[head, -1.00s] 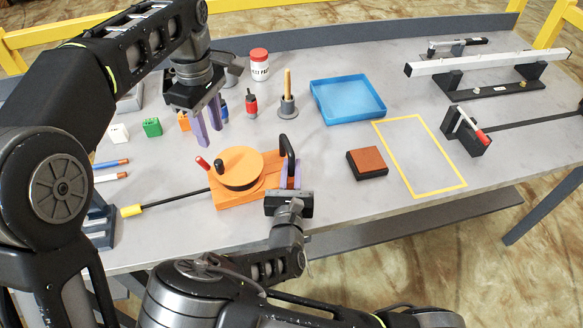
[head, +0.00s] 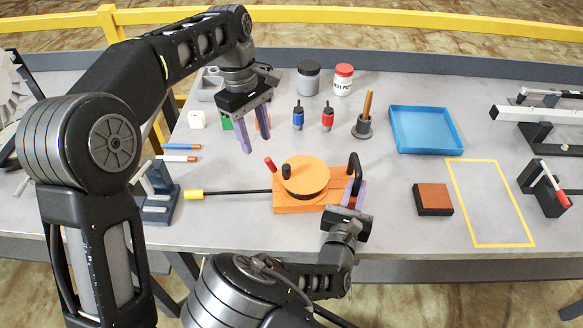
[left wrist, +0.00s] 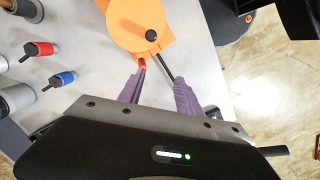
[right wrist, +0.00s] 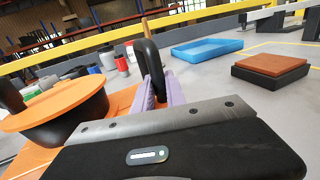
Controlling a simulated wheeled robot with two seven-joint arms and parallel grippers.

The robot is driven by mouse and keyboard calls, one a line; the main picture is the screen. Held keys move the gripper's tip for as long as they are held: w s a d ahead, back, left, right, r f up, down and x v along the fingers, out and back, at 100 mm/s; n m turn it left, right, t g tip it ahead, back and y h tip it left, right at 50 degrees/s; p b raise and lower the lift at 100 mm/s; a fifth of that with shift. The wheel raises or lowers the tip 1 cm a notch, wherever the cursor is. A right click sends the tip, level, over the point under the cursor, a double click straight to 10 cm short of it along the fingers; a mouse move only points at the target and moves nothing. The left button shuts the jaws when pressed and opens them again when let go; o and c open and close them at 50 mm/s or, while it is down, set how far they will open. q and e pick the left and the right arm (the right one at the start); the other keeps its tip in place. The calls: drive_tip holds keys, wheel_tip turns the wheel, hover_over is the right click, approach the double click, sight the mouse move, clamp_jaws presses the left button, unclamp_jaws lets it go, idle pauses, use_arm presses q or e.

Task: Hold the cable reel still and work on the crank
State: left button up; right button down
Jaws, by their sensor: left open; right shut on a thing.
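The cable reel has an orange base and round orange drum (head: 305,176), with a black crank knob (head: 286,170) on top and a red-tipped peg (head: 270,164) at its left. A black upright handle (head: 355,172) stands at its right end. My right gripper (head: 354,190) is shut on this handle; the right wrist view shows its fingers against the handle (right wrist: 148,62). My left gripper (head: 256,143) is open and empty, above the table, left of and behind the drum. In the left wrist view the knob (left wrist: 151,35) and red tip (left wrist: 142,62) lie ahead of the open fingers.
A black rod with a yellow end (head: 194,195) runs left from the reel. A blue tray (head: 426,130) and brown-topped block (head: 432,199) lie right. The yellow-outlined area (head: 492,205) is empty.

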use_arm(q)
drive_tip(key=m+h, duration=0.1)
drive_tip(key=m, duration=0.9)
drive_tip(key=d+r+m, duration=0.1)
drive_tip(key=m, duration=1)
drive_tip(key=d+r+m+h, duration=0.1)
drive_tip(key=m, duration=0.9)
drive_tip(key=shift+s+d+r+m+h, duration=0.2)
drive_tip(key=shift+d+r+m+h, duration=0.05)
drive_tip(key=shift+m+h, duration=0.05)
drive_tip(key=shift+f, duration=0.15)
